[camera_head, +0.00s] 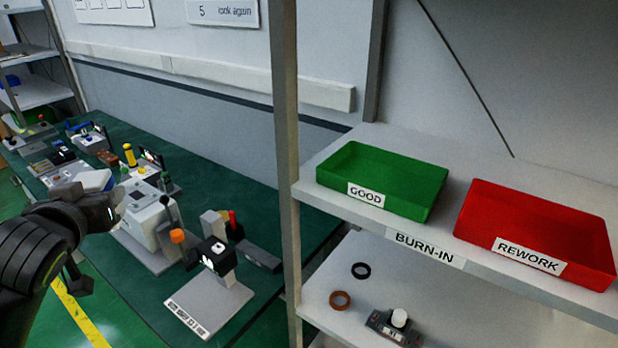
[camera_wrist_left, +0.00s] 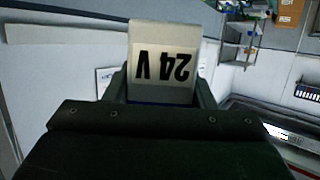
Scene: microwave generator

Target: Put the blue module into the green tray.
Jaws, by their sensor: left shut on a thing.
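My left gripper (camera_head: 114,210) is at the left of the head view, above the bench. It is shut on the blue module (camera_wrist_left: 160,103). In the left wrist view, a white face marked "24 V" (camera_wrist_left: 162,62) stands up between the fingers, upside down, with a thin strip of blue below it. In the head view the gripper mostly hides the module. The green tray (camera_head: 385,175), labelled "GOOD", is on the upper shelf at right, far from the gripper. It looks empty. My right gripper is not in view.
A red tray (camera_head: 540,228) labelled "REWORK" stands right of the green one. A grey shelf post (camera_head: 287,150) rises between bench and trays. The green bench (camera_head: 215,165) carries several devices. Two rings and a small unit (camera_head: 395,325) lie on the lower shelf.

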